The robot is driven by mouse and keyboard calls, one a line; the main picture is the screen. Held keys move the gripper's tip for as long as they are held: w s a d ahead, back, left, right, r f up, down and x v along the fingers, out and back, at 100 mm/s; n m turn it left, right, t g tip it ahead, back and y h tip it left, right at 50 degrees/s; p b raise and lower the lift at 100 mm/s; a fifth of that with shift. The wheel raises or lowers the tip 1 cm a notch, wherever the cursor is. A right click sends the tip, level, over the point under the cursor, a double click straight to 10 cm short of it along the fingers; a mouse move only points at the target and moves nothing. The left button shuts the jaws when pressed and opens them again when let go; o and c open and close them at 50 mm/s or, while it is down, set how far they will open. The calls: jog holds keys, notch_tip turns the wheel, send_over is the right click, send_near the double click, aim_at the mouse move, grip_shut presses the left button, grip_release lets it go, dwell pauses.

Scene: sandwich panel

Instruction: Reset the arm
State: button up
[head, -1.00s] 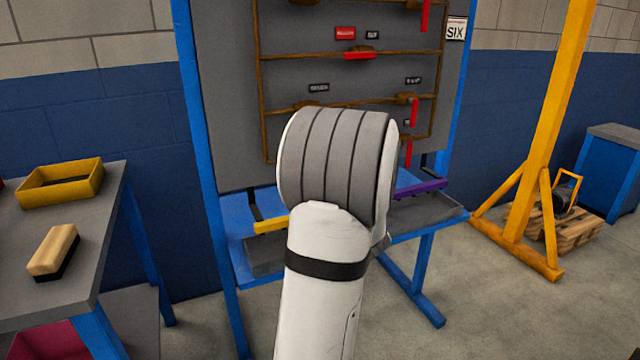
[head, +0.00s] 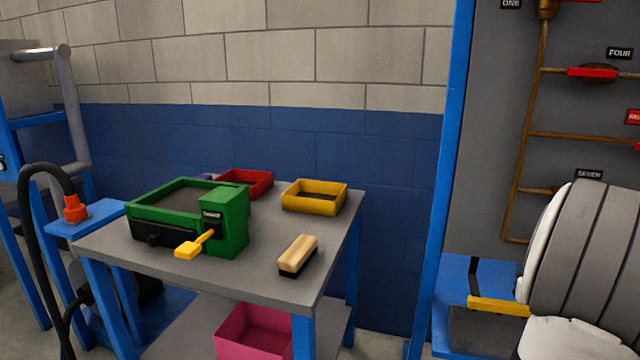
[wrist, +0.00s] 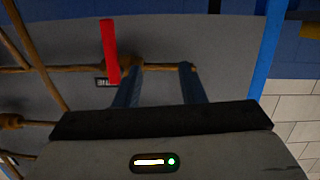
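My arm (head: 590,270) shows as a white and grey link at the right edge of the head view, in front of the grey panel. My gripper (wrist: 160,72) is in the wrist view, with two dark blue fingers standing apart and nothing between their tips that they hold. The fingers point toward the grey panel (wrist: 225,50) with its brown pipes. A red valve handle (wrist: 110,50) stands just left of the fingers, and I see no contact with it. The gripper is hidden in the head view.
A grey table (head: 345,225) stands left of the panel. It carries a green machine (head: 225,220), a brush (head: 298,256), a yellow tray (head: 314,196) and a red tray (head: 245,182). A pink bin (head: 255,330) sits below. A yellow bar (head: 498,306) lies on the blue panel frame.

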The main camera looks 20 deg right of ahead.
jog(key=w+a+r+n+g+y+p, duration=0.1)
jog(key=w+a+r+g+p, duration=0.15)
jog(key=a, duration=0.45)
jog(key=w+a+r+g+y+p, duration=0.15)
jog(key=a+r+p, duration=0.25)
jog(key=a, duration=0.4)
jog(key=w+a+r+n+g+y+p, duration=0.1)
jog(key=a+r+p, duration=0.3)
jog(key=a, duration=0.3)
jog(key=s+a+r+n+g+y+p, duration=0.2)
jog(key=s+a+p, duration=0.2)
jog(key=s+a, duration=0.3)
jog(key=s+a+r+n+g+y+p, duration=0.2)
jog(key=s+a, duration=0.5)
jog(key=a, duration=0.9)
jog(key=r+g+y+p, duration=0.1)
jog(key=p, duration=0.1)
jog(key=shift+s+r+g+p, duration=0.2)
jog(key=shift+r+g+p, duration=0.1)
jog(key=shift+p, duration=0.1)
